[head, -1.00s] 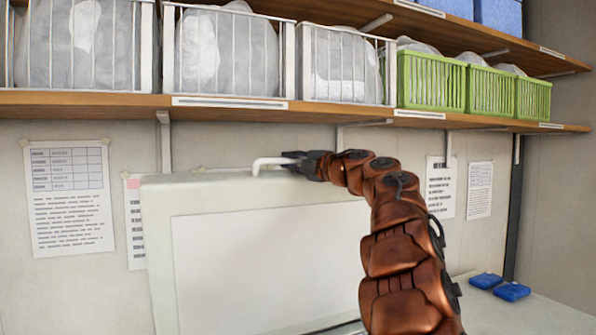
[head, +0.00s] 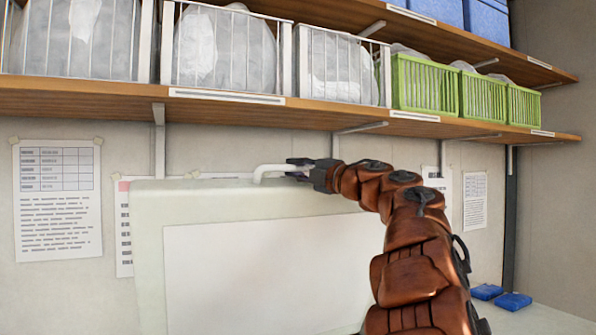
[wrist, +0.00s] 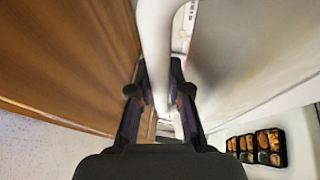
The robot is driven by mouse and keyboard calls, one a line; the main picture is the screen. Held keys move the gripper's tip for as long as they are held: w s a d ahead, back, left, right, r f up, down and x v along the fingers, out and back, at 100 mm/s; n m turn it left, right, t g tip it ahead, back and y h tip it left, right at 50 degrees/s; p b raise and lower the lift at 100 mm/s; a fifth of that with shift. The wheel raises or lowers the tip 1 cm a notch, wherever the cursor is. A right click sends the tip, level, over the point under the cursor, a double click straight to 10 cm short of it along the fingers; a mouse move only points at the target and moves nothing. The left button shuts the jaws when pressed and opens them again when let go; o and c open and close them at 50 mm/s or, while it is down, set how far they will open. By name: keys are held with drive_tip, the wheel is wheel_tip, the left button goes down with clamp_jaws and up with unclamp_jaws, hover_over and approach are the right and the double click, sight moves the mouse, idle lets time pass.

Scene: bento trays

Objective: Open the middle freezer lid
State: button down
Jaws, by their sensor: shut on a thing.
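The freezer lid (head: 200,212) stands raised and close to upright in the head view, its pale inner panel (head: 260,270) facing me. A white bar handle (head: 272,169) projects at its top edge, and the handle also runs down the middle of the wrist view (wrist: 155,45). My gripper (head: 300,168) is shut on the handle at the top of the lid. In the wrist view, the two dark fingers of my gripper (wrist: 157,100) lie on either side of the handle. The freezer opening below the lid is out of sight in the head view.
A wooden shelf (head: 130,99) with wire baskets (head: 225,50) and green baskets (head: 430,85) runs just above the lid. Papers hang on the wall behind. Blue items (head: 487,291) lie on a pale surface at right. Filled bento trays (wrist: 257,147) show in the wrist view.

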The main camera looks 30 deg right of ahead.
drive_tip(key=c, duration=1.4)
unclamp_jaws()
drive_tip(key=shift+o, duration=0.2)
drive_tip(key=v, duration=1.2)
